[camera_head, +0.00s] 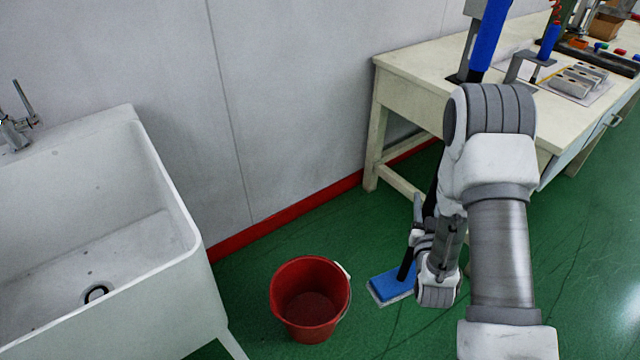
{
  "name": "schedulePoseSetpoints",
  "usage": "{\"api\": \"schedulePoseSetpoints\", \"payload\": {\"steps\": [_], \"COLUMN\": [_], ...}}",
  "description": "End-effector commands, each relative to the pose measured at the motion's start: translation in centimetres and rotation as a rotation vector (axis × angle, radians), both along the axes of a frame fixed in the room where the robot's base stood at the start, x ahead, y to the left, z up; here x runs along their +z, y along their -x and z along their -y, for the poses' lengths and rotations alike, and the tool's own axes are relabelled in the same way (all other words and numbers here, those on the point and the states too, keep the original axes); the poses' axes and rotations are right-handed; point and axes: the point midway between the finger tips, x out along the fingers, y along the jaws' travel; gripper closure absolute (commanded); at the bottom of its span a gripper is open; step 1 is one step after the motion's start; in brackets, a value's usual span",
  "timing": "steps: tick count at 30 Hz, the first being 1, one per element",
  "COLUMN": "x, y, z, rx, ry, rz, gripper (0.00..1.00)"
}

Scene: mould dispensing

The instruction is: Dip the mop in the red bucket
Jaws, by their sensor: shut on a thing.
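The red bucket (303,325) stands upright on the green floor, and its inside looks empty. The mop has a flat blue head (388,284) and a dark handle (407,264) rising from it. The head is just right of the bucket, apart from it and outside it, on or close to the floor. My gripper (417,240) is shut on the mop's handle above the head. My arm hides part of the handle, and I cannot tell whether the blue shaft above my arm belongs to it.
A white sink (190,262) stands at the left, close to the bucket. A cream workbench (425,85) with tools and metal blocks (578,80) is at the upper right. A grey wall with a red skirting (283,217) runs behind.

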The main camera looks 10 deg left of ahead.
Motion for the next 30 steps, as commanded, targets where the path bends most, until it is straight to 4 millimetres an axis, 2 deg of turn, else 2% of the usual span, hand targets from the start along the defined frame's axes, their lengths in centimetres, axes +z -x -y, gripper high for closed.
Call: {"api": "schedulePoseSetpoints", "payload": {"steps": [5, 11, 21, 24, 30], "x": [-1.3, -3.3, -6.4, -6.8, -7.4], "y": [-2.3, -4.8, -8.1, -8.5, -8.9], "z": [-3.8, -9.6, -21.8, -24.5, -28.1], "rx": [0.082, 0.197, 0.419, 0.465, 0.525], "ry": [-0.035, -0.074, -0.116, -0.12, -0.119], "rz": [-0.027, -0.077, -0.176, -0.197, -0.224], "gripper": [1.0, 1.0, 1.0, 1.0, 1.0]}}
